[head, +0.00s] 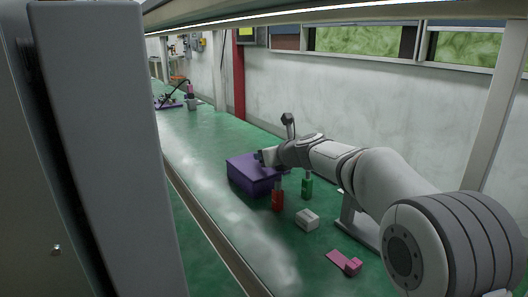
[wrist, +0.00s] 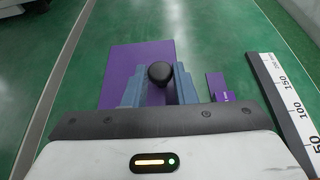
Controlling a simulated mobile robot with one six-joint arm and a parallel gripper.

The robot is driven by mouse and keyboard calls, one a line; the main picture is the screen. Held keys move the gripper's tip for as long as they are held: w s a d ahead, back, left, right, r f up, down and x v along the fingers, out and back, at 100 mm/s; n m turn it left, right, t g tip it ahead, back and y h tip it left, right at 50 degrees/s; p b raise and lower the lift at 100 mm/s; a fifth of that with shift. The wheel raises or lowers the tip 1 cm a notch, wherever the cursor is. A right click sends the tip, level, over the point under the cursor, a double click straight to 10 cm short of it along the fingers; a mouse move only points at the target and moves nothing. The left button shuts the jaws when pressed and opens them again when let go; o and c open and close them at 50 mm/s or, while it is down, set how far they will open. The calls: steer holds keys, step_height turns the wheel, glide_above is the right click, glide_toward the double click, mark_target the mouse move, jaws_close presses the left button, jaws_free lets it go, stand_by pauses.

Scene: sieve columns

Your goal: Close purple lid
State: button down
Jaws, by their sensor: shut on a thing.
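The purple box with its purple lid (head: 247,171) stands on the green bench in the head view, and the lid lies flat on top of it. In the wrist view the purple lid (wrist: 125,58) shows under and to the left of my gripper. My gripper (head: 267,158) is at the right side of the box top. In the wrist view its blue-grey fingers (wrist: 160,84) are shut on a round black knob (wrist: 160,73). The fingers hide part of the lid. Whether a gap remains between lid and box cannot be told.
A red bottle (head: 277,198), a green bottle (head: 307,187), a small white box (head: 307,220) and a pink piece (head: 346,262) stand near my arm. In the wrist view a purple piece (wrist: 217,84) and a white ruler (wrist: 285,95) lie right. The bench left is clear.

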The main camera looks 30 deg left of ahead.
steer(key=shift+f, duration=0.25)
steer(key=c, duration=1.4)
jaws_free()
steer(key=shift+a+f, duration=0.1)
steer(key=shift+f, duration=0.05)
steer(key=shift+c, duration=0.2)
steer(key=shift+o, duration=1.3)
steer(key=p+v, duration=0.1)
steer(key=v, duration=0.7)
